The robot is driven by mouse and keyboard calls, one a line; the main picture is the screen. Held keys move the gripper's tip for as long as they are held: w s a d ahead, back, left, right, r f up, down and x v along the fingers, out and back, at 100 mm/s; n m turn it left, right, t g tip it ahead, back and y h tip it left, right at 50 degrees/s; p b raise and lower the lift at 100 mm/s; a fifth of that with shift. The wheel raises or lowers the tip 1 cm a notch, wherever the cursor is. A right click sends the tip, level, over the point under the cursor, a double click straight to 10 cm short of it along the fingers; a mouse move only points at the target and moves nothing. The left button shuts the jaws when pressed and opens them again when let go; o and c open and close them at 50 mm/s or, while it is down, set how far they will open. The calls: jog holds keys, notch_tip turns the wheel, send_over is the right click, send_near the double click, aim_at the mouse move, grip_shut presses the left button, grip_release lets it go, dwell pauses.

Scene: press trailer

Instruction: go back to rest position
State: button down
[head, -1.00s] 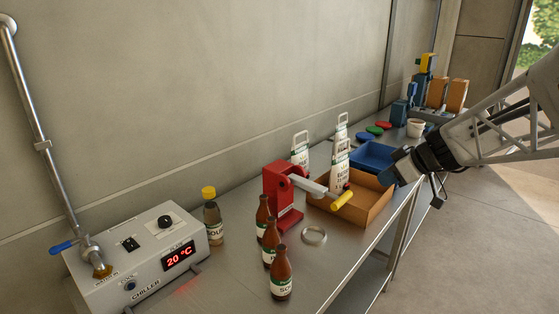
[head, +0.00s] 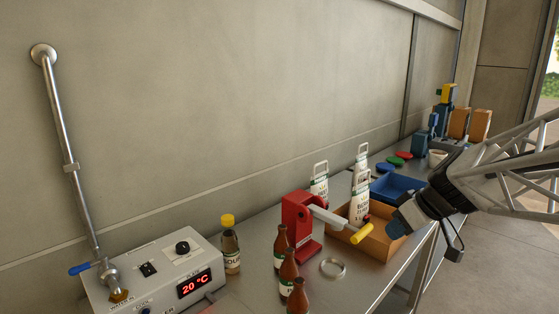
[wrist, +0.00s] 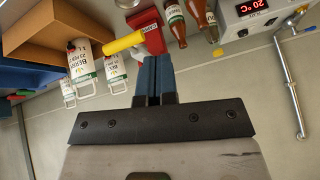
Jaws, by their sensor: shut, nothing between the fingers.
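My gripper (head: 400,222) hangs at the right side of the bench in the head view, at the right edge of the orange-brown box (head: 377,246). In the wrist view my gripper's blue fingers (wrist: 153,75) are together with nothing between them. A red press (head: 298,225) with a grey lever and a yellow handle (head: 361,234) stands left of the box. It also shows beyond the fingertips in the wrist view (wrist: 148,32). I cannot tell from the head view whether the gripper touches the box.
White labelled bottles (head: 359,200) stand in and behind the box, near a blue tray (head: 397,187). Brown bottles (head: 288,268), a metal ring (head: 332,268), a yellow-capped bottle (head: 230,250) and a chiller reading 20 °C (head: 155,275) are to the left. Open floor lies at right.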

jog(key=s+a+f+m+g+h, duration=0.1)
jog(key=s+a+f+m+h, duration=0.1)
jog(key=s, duration=0.8)
jog(key=s+a+f+m+h, duration=0.2)
jog(key=s+a+m, duration=0.3)
jog(key=s, duration=0.5)
jog(key=shift+s+g+h, duration=0.35)
jog(key=shift+g+h, duration=0.05)
jog(key=shift+h, duration=0.3)
jog(key=c, duration=1.8)
grip_release()
jog(key=shift+f, duration=0.1)
